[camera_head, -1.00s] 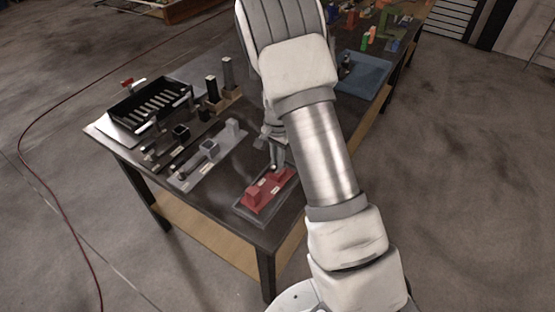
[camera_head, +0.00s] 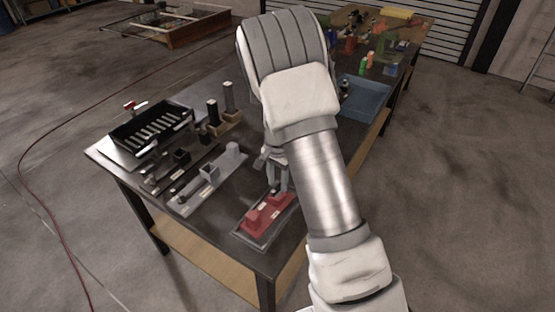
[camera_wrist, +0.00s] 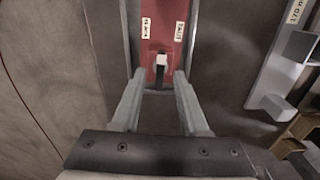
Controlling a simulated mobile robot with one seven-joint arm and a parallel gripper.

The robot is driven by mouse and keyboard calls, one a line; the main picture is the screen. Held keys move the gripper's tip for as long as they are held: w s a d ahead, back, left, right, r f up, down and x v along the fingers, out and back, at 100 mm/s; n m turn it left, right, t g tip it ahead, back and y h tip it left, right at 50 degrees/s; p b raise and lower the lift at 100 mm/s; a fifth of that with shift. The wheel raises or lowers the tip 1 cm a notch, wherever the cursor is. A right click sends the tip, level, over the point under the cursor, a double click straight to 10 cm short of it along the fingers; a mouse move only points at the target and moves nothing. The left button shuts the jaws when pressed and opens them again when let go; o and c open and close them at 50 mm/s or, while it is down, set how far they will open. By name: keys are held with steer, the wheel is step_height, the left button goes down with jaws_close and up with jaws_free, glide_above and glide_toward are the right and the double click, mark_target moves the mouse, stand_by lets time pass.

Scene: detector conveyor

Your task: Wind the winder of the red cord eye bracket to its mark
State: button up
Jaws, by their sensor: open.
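The red cord eye bracket (camera_head: 254,220) lies in a grey tray near the front edge of the dark table. It has raised red blocks and small white labels. In the wrist view its red plate (camera_wrist: 163,12) carries two white labels, too small to read surely. A dark upright piece with a pale top, seemingly the winder (camera_wrist: 161,66), stands at the plate's near end. My gripper (camera_wrist: 159,76) is open, its fingers on either side of this piece with gaps. In the head view my gripper (camera_head: 278,185) is over the bracket's far end, and my arm hides part of the table.
Left of the bracket lie a grey fixture (camera_head: 210,183) with blocks and a dark fixture (camera_head: 165,175). A black slotted tray (camera_head: 150,130) is farther back. A blue tray (camera_head: 366,98) and coloured parts stand at the far right.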

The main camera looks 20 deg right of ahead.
mark_target(278, 187)
step_height(278, 187, up, 16)
steer(key=shift+r, duration=0.15)
stand_by(0.5)
steer(key=s+a+r+n+t+y, duration=0.1)
steer(key=s+r+n+t, duration=0.3)
steer(key=s+r, duration=0.8)
steer(key=s+a+n+t+h, duration=0.1)
steer(key=s+n, duration=0.5)
steer(key=s, duration=0.8)
steer(key=shift+s+r+t, duration=0.2)
steer(key=shift+s+t, duration=0.1)
